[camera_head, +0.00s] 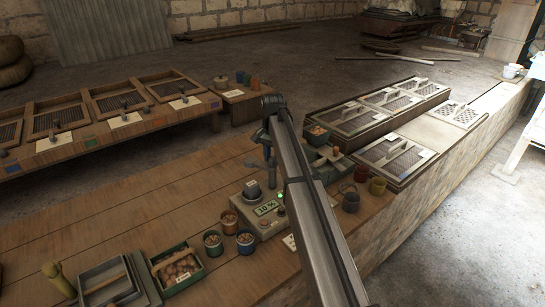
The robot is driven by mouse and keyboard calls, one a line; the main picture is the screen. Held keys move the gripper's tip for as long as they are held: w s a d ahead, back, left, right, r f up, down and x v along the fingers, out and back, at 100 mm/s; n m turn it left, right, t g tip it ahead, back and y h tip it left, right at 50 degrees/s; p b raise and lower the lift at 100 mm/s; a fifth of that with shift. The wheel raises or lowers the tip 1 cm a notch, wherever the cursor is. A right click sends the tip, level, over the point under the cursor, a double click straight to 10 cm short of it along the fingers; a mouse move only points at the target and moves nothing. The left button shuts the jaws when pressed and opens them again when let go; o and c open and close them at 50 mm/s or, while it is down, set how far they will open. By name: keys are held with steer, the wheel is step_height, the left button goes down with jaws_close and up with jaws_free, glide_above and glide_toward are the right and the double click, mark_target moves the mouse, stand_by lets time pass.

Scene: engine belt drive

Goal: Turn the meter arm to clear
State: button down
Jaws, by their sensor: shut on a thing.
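The moisture meter (266,223) is a grey box on the wooden bench, with a lit display (266,208) reading "10 %" and a small green light beside it. A dark round cup or knob (252,188) sits on its back left part. My gripper (271,168) points down just behind and above the meter, at the end of my long grey arm. Its fingers are small and dark here. It is shut on what appears to be the meter arm, mostly hidden by the gripper and my arm.
Cups of nuts or beans (229,221) and a green crate (178,268) stand left of the meter. Several mugs (361,173) and screened trays (395,160) lie to the right. Framed screens (58,120) line another bench at left. The bench's middle left is clear.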

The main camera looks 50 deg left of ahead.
steer(key=m, duration=0.4)
steer(key=shift+m, duration=0.4)
stand_by(0.4)
steer(key=c, duration=0.8)
jaws_free()
steer(key=shift+r, duration=0.1)
step_height(320, 180, up, 14)
steer(key=shift+f, duration=0.2)
